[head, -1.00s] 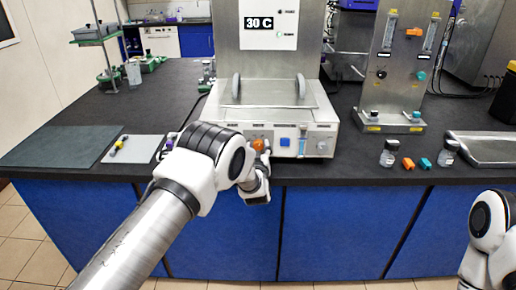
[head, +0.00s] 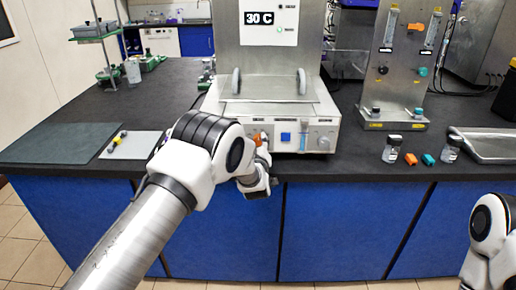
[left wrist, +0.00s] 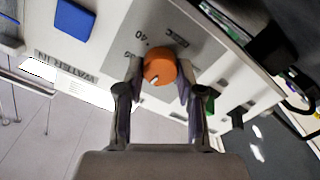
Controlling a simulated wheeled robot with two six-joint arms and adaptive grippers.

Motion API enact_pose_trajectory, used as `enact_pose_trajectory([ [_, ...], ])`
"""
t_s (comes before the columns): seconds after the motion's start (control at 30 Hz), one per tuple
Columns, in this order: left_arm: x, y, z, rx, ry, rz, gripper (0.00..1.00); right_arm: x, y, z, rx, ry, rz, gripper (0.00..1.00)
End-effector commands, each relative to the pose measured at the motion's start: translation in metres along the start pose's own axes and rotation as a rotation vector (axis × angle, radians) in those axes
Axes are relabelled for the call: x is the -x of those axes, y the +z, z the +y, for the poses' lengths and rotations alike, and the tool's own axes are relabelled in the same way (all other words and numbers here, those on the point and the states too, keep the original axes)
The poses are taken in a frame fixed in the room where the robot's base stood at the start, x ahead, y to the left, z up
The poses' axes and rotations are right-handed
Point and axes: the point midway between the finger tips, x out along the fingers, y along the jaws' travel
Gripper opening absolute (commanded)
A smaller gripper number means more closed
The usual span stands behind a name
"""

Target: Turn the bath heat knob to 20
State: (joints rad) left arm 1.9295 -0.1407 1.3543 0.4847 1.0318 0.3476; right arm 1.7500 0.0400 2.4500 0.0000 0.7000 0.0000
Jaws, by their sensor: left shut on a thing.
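The orange bath heat knob (head: 258,138) is at the left of the front panel of the bath unit (head: 270,90). It also shows in the left wrist view (left wrist: 159,66), with a pale mark on its lower edge and a printed scale with a 40 around it. My left gripper (left wrist: 160,72) is shut on the knob, one finger on each side. The display (head: 259,18) above the bath reads 30 C. My right arm is at the lower right; its gripper is out of view.
A blue square button (head: 286,137) and a grey knob (head: 323,143) sit on the same panel. Small bottles (head: 392,148) and orange and teal pieces (head: 411,159) stand to the right, near a metal tray (head: 484,146). A dark mat (head: 60,146) lies at the left.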

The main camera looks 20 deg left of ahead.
Motion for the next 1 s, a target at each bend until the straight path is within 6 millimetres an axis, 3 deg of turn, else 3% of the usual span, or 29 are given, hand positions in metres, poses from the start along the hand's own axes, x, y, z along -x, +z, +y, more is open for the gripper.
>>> enact_pose_trajectory([
  [0.03,-0.001,0.003,-0.002,0.043,0.002,0.003,0.02,-0.010,0.000,0.000,0.000,0.000,0.000,0.40],
  [1.0,0.000,0.004,-0.004,0.951,0.004,0.002,0.02,-0.100,0.000,0.001,0.000,0.000,0.000,0.40],
])
